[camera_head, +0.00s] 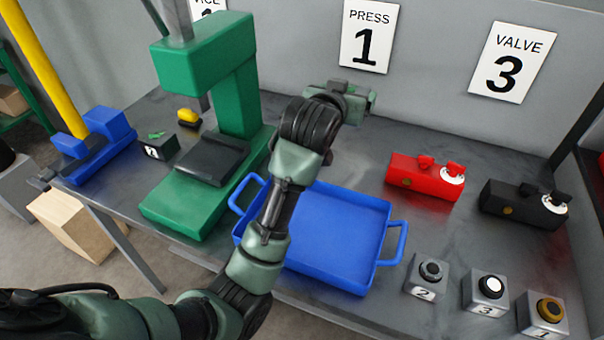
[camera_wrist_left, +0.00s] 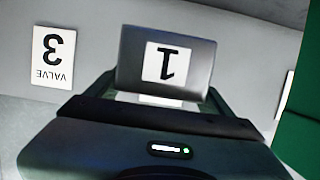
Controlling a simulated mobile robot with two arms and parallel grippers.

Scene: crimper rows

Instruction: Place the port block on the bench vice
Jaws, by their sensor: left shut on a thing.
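My left gripper (camera_head: 345,97) is raised over the back of the bench, in front of the wall below the "PRESS 1" sign. In the left wrist view, the left gripper (camera_wrist_left: 162,98) is shut on a grey block (camera_wrist_left: 133,62) with a white "1" label, which I take as the port block. The label appears upside down. In the head view the gripper mostly hides the block. The blue bench vice (camera_head: 108,142) stands at the bench's left end, apart from the gripper. My right gripper is not in view.
A tall green press (camera_head: 236,95) stands between the vice and my left gripper. A small black block (camera_head: 158,150) sits between vice and press. A blue tray (camera_head: 340,225) lies under my arm. Red (camera_head: 420,180) and black (camera_head: 515,202) valves and several button boxes (camera_head: 485,293) are right.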

